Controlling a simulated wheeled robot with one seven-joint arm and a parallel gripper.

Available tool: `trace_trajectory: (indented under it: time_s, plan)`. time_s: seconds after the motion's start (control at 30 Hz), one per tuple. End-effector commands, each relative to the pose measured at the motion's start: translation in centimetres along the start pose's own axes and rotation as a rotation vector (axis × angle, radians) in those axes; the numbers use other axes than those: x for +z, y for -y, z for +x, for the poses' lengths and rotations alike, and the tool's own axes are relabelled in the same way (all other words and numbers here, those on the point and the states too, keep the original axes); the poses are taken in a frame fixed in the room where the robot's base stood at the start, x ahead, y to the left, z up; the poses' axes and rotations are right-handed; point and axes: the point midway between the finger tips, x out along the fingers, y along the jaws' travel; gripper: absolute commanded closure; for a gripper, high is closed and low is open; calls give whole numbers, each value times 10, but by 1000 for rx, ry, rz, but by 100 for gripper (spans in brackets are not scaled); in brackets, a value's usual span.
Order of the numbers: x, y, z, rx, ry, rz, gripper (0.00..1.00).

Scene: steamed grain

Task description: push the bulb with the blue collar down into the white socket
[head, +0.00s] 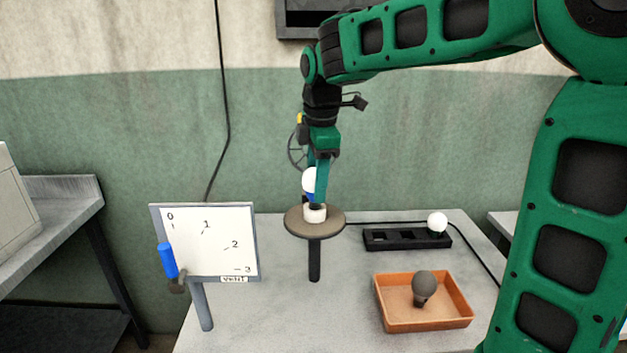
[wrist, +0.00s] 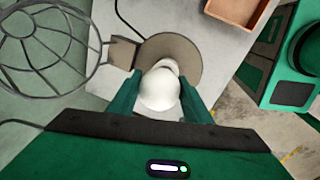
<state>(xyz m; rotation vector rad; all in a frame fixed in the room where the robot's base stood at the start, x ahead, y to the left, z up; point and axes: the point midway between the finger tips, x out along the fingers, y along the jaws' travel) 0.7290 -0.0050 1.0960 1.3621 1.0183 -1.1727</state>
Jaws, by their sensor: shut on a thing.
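The bulb (head: 308,180) is a white globe with a blue collar just under it, upright and partly hidden by a finger in the head view. My gripper (head: 318,186) is shut on the bulb, one finger on each side. In the wrist view the white globe (wrist: 160,90) fills the space between the green fingers. The white socket (head: 315,214) stands on a round brown disc (head: 332,228) on a dark post, directly below the bulb. The bulb's base is at the socket's top; how deep it sits I cannot tell.
A black strip (head: 385,238) holds another white bulb (head: 437,222) at the right. An orange tray (head: 400,322) with a grey bulb (head: 424,285) stands in front of it. A wire cage (wrist: 45,45) shows in the wrist view.

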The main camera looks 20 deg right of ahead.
Motion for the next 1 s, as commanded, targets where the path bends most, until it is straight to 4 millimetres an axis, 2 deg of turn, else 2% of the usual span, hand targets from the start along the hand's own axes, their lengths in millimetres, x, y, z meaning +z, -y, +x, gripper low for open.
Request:
trace_trajectory:
  time_s: [0.63, 1.0]
  plan:
    - [0, 0, 3, 1, 0, 0, 78]
    - [0, 2, 11, -1, 0, 0, 78]
